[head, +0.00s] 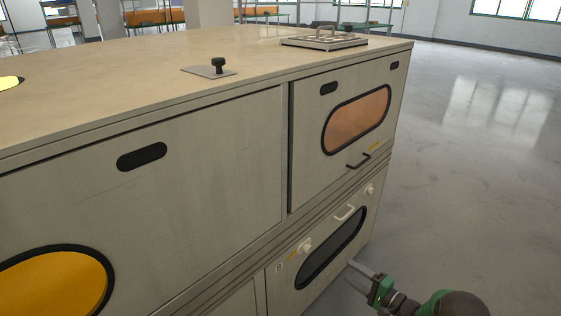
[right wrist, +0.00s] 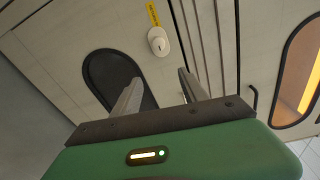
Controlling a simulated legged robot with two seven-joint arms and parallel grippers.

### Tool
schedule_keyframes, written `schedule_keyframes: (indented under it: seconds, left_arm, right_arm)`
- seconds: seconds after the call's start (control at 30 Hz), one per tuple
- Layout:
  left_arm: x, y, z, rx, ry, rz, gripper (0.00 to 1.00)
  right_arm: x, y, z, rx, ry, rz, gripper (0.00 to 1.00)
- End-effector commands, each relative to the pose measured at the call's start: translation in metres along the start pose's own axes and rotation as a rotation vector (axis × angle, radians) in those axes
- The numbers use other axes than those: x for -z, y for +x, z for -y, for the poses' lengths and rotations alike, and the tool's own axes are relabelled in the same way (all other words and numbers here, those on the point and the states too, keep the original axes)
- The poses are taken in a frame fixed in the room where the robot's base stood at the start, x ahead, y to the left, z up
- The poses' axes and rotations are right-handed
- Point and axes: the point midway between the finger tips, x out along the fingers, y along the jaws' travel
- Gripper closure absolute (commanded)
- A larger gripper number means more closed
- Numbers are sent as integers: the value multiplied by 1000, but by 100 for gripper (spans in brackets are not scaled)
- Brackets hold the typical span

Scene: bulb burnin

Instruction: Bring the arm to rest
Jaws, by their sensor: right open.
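My right gripper (head: 357,270) is at the lower right of the head view, in front of the lower door of a large beige cabinet (head: 215,160). Its two grey fingers are apart with nothing between them. The right wrist view also shows the open fingers (right wrist: 158,82) with a white round knob (right wrist: 158,41) and a dark oval window (right wrist: 108,78) beyond them. I cannot tell whether a fingertip touches the door. My left gripper is not in view.
The upper door has an orange oval window (head: 357,121) and a black handle (head: 358,161). The lower door has a pale handle (head: 344,213). A black-knobbed plate (head: 208,72) and a metal fixture (head: 324,41) sit on top. Open grey floor (head: 460,170) lies to the right.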

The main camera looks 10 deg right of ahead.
Motion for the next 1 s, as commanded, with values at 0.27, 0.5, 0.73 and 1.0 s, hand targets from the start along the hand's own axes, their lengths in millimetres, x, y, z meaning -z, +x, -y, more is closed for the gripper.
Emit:
schedule_keyframes:
  seconds: [0.27, 0.5, 0.73, 1.0]
  left_arm:
    - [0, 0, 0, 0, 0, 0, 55]
    - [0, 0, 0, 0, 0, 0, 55]
    - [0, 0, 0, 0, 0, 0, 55]
    - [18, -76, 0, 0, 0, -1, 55]
  right_arm:
    - [-18, 20, 81, -576, -694, -291, 49]
    - [-148, -80, 72, -1120, -965, 8, 49]
    - [-249, -156, 53, -1277, -1018, 369, 49]
    - [-287, -183, 123, -1297, -1022, 490, 49]
